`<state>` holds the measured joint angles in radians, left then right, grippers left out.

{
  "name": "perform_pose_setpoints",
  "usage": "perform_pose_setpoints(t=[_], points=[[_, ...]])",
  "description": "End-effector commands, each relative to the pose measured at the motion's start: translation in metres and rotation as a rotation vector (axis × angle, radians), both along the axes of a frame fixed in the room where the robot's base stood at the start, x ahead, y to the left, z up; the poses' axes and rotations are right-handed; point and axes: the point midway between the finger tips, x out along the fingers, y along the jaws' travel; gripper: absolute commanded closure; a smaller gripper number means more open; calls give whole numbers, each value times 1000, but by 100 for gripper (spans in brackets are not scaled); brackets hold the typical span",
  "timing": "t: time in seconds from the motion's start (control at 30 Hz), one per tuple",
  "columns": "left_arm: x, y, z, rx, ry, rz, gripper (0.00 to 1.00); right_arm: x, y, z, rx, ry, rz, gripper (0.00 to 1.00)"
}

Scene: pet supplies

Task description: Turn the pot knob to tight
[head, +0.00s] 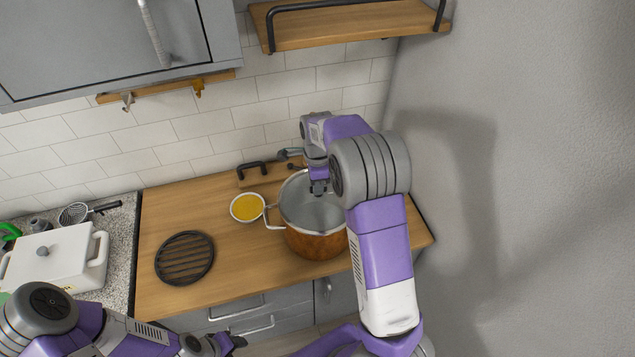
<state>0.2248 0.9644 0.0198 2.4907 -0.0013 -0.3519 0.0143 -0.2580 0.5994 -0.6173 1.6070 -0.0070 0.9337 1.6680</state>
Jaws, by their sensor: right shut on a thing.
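A copper-coloured pot (305,243) with a grey top and a light side handle stands on the right part of the wooden counter. I cannot tell for sure whether the grey top is a lid or the inside. My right gripper (319,190) points down over the pot's top and is shut on a small dark thing, which appears to be the pot knob. The fingers hide most of it, so its turn position does not show. My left gripper (230,343) is low at the bottom edge, away from the pot; its jaws are unclear.
A small bowl of yellow contents (247,208) stands close to the pot's left handle. A black round trivet (184,258) lies further left. A white lidded dish (55,262) and a strainer (74,214) are at far left. A wall rises right of the counter.

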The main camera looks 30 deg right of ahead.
Motion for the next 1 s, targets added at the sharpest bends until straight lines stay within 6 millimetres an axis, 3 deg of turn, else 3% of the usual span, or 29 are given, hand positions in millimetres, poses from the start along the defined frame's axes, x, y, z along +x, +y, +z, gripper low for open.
perform_pose_setpoints(t=[0.27, 0.3, 0.47, 0.77, 1.0], points=[[0, 0, 0, 0, 0, 0, 51, 0, 0, 0, 1, -1, 0, 100], [0, 0, 0, 0, 0, 0, 51, 0, 0, 0, 1, -1, 0, 83], [0, 0, 0, 0, 0, 0, 51, 0, 0, 0, 1, 0, 1, 58], [0, 0, 0, 0, 0, 0, 51, 0, 0, 2, 1, -1, 1, 58], [0, 0, -2, 0, 0, 0, 51, 1, 1, 33, 0, -5, 3, 58]])
